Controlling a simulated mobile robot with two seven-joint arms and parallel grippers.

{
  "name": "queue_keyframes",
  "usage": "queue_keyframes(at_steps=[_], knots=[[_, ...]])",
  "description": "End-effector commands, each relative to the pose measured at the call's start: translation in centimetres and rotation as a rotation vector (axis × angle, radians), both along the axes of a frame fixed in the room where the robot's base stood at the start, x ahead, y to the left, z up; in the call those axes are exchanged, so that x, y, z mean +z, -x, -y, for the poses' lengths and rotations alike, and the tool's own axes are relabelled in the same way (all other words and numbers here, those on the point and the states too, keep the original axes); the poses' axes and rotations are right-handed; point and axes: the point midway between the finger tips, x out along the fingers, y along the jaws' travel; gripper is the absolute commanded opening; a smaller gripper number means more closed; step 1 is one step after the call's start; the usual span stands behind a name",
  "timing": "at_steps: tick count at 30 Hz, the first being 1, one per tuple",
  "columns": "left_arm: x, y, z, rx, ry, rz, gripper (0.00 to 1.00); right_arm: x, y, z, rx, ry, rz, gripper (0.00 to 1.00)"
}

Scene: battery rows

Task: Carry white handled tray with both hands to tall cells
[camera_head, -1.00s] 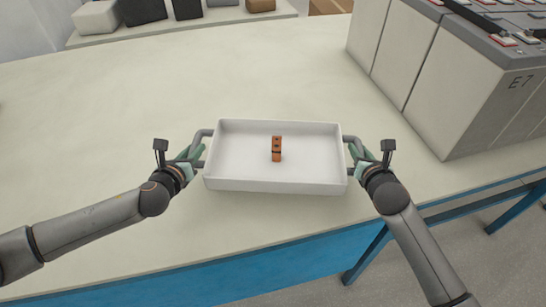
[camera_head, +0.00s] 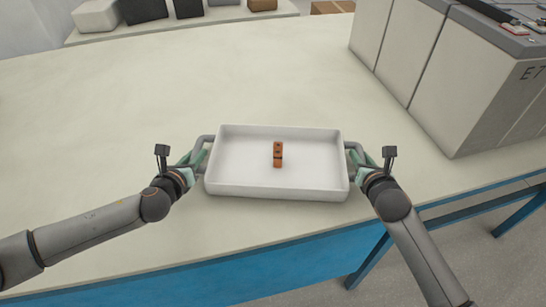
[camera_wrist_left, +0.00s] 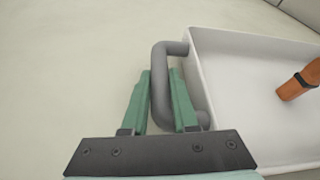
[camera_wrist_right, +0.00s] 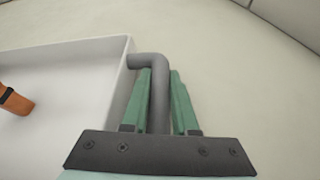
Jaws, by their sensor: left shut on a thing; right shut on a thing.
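The white tray (camera_head: 230,188) has a grey handle at each short end and holds one small orange block with a dark band (camera_head: 278,155) near its middle. My left gripper (camera_head: 200,158) is shut on the left handle, which shows between the green fingers in the left wrist view (camera_wrist_left: 160,85). My right gripper (camera_head: 356,160) is shut on the right handle, also seen in the right wrist view (camera_wrist_right: 159,90). The tall cells (camera_head: 460,90), large pale blocks with grey tops marked E7, stand at the right. Whether the tray touches the table is hard to tell.
The cream table (camera_head: 110,100) is clear to the left of and behind the tray. Its blue front edge (camera_head: 250,262) runs below the arms. A shelf (camera_head: 180,27) with several dark and pale boxes stands at the back.

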Motion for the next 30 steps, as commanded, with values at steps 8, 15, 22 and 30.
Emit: queue_keyframes(at_steps=[8, 15, 22, 30], knots=[[-0.5, 0.0, -0.1, 0.002, -0.001, 0.000, 0.47, -0.5, 0.0, 0.1, -0.001, 0.002, 0.000, 0.47], [-0.4, 0.0, 0.0, 0.001, 0.000, 0.000, 0.57, -0.4, 0.0, 0.0, -0.001, 0.000, 0.000, 0.57], [-0.2, 0.6, -0.2, 0.001, 0.000, 0.000, 0.57, -0.5, 0.0, 0.0, 0.000, 0.000, 0.000, 0.57], [1.2, 4.3, -0.7, 0.000, -0.002, -0.002, 0.57, -0.5, 0.0, 0.0, 0.000, 0.000, 0.000, 0.57]])
